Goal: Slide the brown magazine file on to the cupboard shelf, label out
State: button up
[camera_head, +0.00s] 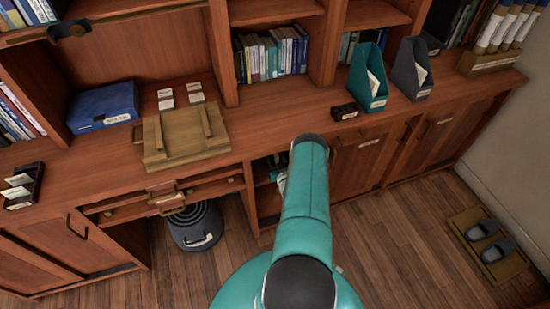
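I cannot make out a brown magazine file in the head view. An open cupboard (266,204) shows under the counter, left of my teal arm, with a shelf inside partly hidden by the arm. Small pale and teal shapes show at the opening, too small to tell what they are. My arm reaches forward over the floor to the cupboard front, and its elbow hides what lies behind it.
A teal magazine file (366,82) and a dark grey one (410,72) stand on the counter (262,120), with a small black box (344,112) beside them. A wooden stand (184,137) and blue box (103,107) are left. A dark bin (195,226) stands below; slippers (490,242) lie right.

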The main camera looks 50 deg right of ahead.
jog(key=v, duration=1.3)
jog(key=shift+s, duration=0.25)
